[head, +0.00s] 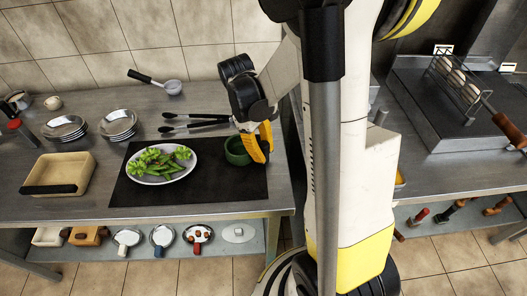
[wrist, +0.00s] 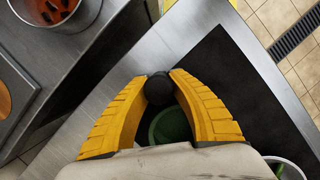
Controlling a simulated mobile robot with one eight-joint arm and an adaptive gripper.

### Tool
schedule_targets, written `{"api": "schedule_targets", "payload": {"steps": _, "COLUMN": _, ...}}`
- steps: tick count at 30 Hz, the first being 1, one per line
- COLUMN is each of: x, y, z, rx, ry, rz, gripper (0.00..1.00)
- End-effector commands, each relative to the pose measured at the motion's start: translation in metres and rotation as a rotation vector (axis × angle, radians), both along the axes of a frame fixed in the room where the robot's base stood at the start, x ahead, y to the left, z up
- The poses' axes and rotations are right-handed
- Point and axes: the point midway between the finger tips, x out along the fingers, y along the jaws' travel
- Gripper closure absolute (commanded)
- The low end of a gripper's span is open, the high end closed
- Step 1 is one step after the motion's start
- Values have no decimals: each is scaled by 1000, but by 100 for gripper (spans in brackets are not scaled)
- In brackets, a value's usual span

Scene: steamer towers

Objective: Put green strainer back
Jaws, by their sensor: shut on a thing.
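The green strainer (head: 238,151) shows as a round green bowl shape at the right part of the black mat on the counter. My gripper (head: 261,148) is at its right side, fingers pointing down. In the wrist view, the yellow fingers of my gripper (wrist: 160,79) are closed around a dark rounded piece, with the green strainer (wrist: 172,124) partly visible below between them. Much of the strainer is hidden by the fingers and palm. I cannot tell whether it touches the mat.
A white plate of green vegetables (head: 137,172) is on the black mat (head: 205,188) to the left. Black tongs (head: 195,122) lie behind. Stacked bowls (head: 118,123) and a beige tray (head: 57,172) stand further left. Several handled dishes (head: 163,235) sit on the lower shelf.

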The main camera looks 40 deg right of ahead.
Motion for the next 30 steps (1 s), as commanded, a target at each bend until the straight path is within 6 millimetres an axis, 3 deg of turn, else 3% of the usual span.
{"api": "schedule_targets", "payload": {"steps": 11, "x": 0, "y": 0, "z": -6, "rx": 0, "ry": 0, "rz": 0, "gripper": 100}}
{"api": "schedule_targets", "payload": {"steps": 12, "x": 0, "y": 0, "z": -6, "rx": 0, "ry": 0, "rz": 0, "gripper": 65}}
{"api": "schedule_targets", "payload": {"steps": 13, "x": 0, "y": 0, "z": -5, "rx": 0, "ry": 0, "rz": 0, "gripper": 55}}
{"api": "schedule_targets", "payload": {"steps": 26, "x": 0, "y": 0, "z": -5, "rx": 0, "ry": 0, "rz": 0, "gripper": 54}}
{"api": "schedule_targets", "payload": {"steps": 30, "x": 2, "y": 1, "z": 3, "rx": 0, "ry": 0, "rz": 0, "gripper": 54}}
